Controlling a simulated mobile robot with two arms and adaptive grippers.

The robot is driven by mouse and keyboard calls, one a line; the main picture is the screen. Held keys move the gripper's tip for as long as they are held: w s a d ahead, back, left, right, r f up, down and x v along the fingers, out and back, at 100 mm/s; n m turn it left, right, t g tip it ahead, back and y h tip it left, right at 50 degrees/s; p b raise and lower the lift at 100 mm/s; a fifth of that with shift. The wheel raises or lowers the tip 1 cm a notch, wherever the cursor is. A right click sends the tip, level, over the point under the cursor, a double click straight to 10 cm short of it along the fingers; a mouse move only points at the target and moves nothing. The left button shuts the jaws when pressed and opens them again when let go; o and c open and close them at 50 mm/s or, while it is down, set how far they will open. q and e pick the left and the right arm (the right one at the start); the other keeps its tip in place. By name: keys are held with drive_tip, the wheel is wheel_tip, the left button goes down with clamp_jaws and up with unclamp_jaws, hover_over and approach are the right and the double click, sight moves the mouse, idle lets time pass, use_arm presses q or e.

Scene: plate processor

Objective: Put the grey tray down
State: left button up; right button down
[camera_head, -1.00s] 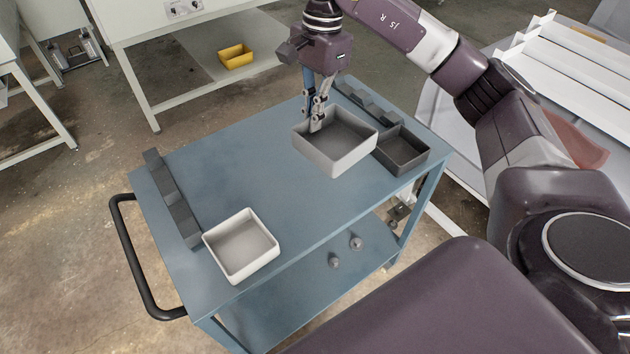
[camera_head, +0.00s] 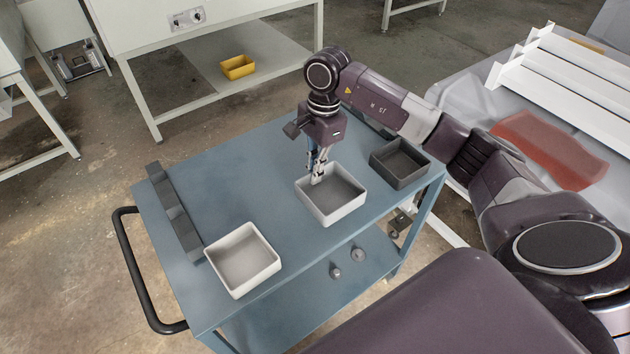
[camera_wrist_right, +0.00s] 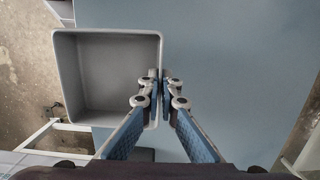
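The grey tray (camera_head: 345,214), a square open box with a darker floor, is over the middle right of the blue trolley top, level and empty. My right gripper (camera_head: 318,178) is at its left wall in the head view. In the right wrist view the gripper (camera_wrist_right: 158,84) is shut with its fingers on either side of one wall of the tray (camera_wrist_right: 62,85). I cannot tell whether the tray's underside touches the trolley top. My left gripper is not in view.
A whitish tray (camera_head: 272,262) stands at the trolley's (camera_head: 250,185) front left, and a dark grey tray (camera_head: 402,182) at its right edge. The trolley top between the left and held trays is clear.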

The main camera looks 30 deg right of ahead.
wheel_tip(320, 180, down, 4)
drive_tip(key=shift+f+p, duration=0.2)
drive_tip(key=shift+p, duration=0.25)
drive_tip(key=shift+f, duration=0.1)
drive_tip(key=c, duration=2.2)
unclamp_jaws()
drive_tip(key=shift+o, duration=0.2)
drive_tip(key=shift+r, duration=0.25)
drive_tip(key=r+b, duration=0.1)
drive_tip(key=r, duration=0.2)
drive_tip(key=d+r+b, duration=0.1)
drive_tip(key=r, duration=0.3)
drive_tip(key=r+b, duration=0.1)
drive_tip(key=r, duration=0.2)
drive_tip(key=shift+w+d+r, duration=0.15)
drive_tip(key=shift+d+r, duration=0.1)
drive_tip(key=shift+r, duration=0.6)
drive_tip(key=shift+f, duration=0.1)
